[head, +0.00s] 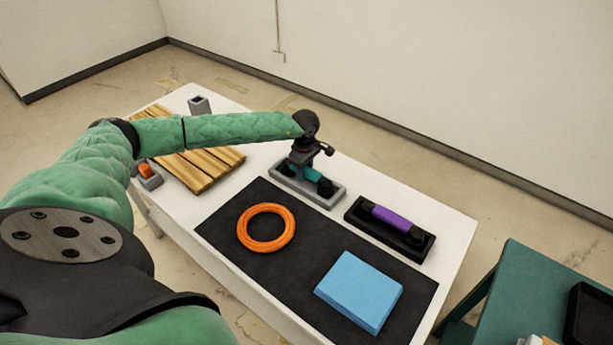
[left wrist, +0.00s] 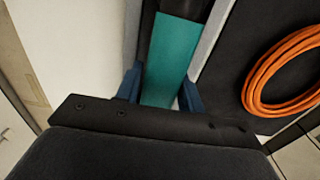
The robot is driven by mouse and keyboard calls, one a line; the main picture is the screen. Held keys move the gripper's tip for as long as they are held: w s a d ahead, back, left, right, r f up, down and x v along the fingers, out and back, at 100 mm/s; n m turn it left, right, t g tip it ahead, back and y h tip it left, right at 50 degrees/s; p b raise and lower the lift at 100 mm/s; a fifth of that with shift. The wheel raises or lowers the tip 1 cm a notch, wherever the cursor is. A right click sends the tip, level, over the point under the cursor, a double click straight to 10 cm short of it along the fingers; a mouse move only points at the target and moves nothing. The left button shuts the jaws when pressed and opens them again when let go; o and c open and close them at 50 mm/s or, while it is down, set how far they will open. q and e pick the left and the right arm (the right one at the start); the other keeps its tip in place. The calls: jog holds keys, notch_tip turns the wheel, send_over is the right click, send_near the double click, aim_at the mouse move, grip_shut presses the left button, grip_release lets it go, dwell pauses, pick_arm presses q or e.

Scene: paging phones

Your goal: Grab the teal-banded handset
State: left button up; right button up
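The teal-banded handset (head: 316,174) lies in a grey cradle (head: 326,199) at the back of the table in the head view, partly hidden by my left gripper. In the left wrist view its teal band (left wrist: 172,60) runs between the two blue fingers. My left gripper (head: 303,166) is down over the handset. My right gripper is in neither view.
A purple-banded handset (head: 392,219) lies in a black cradle (head: 361,222) to the right. An orange ring (head: 266,246) and a blue block (head: 359,291) lie on the black mat (head: 310,255). A wooden slatted board (head: 213,174) is at left, a teal table (head: 520,290) at lower right.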

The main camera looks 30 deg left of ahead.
pick_arm(q)
jog(key=shift+f, duration=0.6)
jog(key=shift+c, duration=0.5)
jog(key=c, duration=0.7)
jog(key=shift+r, duration=0.1)
